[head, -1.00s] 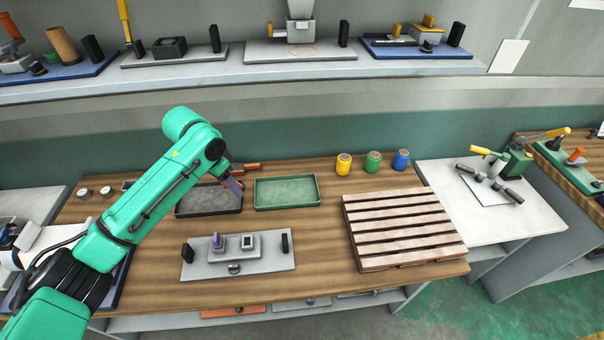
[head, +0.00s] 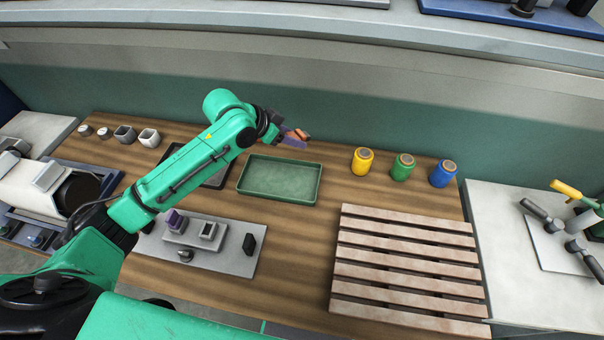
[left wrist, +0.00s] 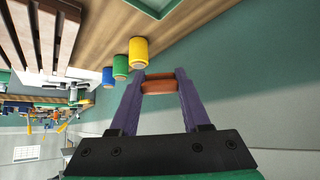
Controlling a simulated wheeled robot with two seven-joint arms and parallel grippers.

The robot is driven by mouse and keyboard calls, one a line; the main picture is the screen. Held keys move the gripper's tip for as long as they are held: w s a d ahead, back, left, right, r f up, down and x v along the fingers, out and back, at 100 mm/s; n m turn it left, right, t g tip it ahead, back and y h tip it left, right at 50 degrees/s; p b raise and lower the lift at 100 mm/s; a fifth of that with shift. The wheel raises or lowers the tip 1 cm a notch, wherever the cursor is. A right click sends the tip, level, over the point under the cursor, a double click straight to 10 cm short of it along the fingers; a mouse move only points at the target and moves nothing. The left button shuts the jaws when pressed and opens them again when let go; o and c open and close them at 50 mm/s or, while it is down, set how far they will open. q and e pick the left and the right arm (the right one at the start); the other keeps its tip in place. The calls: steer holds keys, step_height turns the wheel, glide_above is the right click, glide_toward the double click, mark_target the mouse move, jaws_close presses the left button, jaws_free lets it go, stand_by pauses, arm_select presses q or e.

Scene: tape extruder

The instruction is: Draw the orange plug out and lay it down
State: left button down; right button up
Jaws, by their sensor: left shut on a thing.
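The orange plug (head: 303,133) is a short, orange-brown piece. It is held between the purple fingertips of my left gripper (head: 296,137), in the air near the wall and past the back of the green tray. In the left wrist view the plug (left wrist: 158,84) lies crosswise between the two fingertips, touching both, with nothing else against it. My left gripper is shut on it and points to the right in the head view. My right gripper is not in view.
An empty green tray (head: 279,181) lies below the gripper. A dark tray (head: 215,180) is partly hidden by my arm. Yellow (head: 362,161), green (head: 402,167) and blue (head: 443,174) spools stand at right. A slatted pallet (head: 405,268) and grey fixture plate (head: 231,259) lie in front.

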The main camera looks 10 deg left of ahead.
arm_select(q)
steer(key=shift+t+h, duration=0.6)
steer(key=f+b, duration=0.3)
steer(key=f, duration=0.1)
steer(key=f+b, duration=0.3)
steer(key=f, duration=0.1)
steer(key=f+b, duration=0.4)
steer(key=shift+s+a, duration=0.25)
steer(key=shift+w+d+f+b, duration=0.1)
steer(key=shift+w+f+b, duration=0.05)
steer(key=shift+f+b, duration=0.15)
step_height(320, 180, down, 5)
steer(key=b, duration=0.6)
steer(key=shift+f, duration=0.2)
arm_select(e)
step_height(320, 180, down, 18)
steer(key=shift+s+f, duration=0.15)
arm_select(q)
steer(key=shift+r, duration=0.1)
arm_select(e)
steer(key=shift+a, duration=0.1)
arm_select(q)
steer(key=shift+f, duration=0.45)
